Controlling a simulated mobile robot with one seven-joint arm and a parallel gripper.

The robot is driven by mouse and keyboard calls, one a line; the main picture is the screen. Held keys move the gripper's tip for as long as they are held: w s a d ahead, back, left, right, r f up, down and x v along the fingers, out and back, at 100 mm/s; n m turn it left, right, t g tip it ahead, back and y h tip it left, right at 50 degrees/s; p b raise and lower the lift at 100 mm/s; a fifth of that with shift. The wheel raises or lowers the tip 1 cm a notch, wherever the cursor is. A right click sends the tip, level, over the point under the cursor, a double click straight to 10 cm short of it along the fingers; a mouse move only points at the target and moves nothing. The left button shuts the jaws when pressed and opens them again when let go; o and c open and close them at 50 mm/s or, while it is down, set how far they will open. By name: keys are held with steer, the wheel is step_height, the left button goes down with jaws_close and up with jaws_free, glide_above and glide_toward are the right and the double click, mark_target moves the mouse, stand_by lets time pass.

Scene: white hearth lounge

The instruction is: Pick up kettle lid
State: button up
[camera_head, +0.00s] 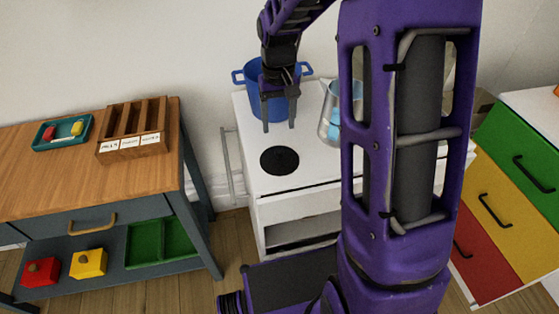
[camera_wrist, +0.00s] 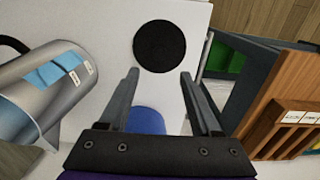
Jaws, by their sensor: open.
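A silvery kettle or jug (camera_head: 327,128) with blue patches stands on the white stove, partly hidden behind my arm. It also shows at the left of the wrist view (camera_wrist: 30,105), with a dark handle. I cannot make out a separate kettle lid. A flat black disc (camera_head: 280,161) lies on the stove top, and in the wrist view (camera_wrist: 160,46) it sits just beyond my fingertips; it looks like a burner plate. My gripper (camera_head: 279,128) is open and empty, pointing down in front of the blue pot (camera_head: 256,98).
The white stove top (camera_head: 247,131) is clear around the disc. A wooden table (camera_head: 30,160) on the left carries a teal tray (camera_head: 44,143) and a slotted wooden organizer (camera_head: 134,147). A cabinet with green, yellow and red drawers (camera_head: 495,205) stands on the right.

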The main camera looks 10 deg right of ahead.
mark_target(280, 150)
step_height(280, 150, down, 9)
steer(key=shift+s+d+r+b, duration=0.1)
steer(key=shift+s+r+b, duration=0.05)
steer(key=shift+b, duration=0.6)
jaws_close()
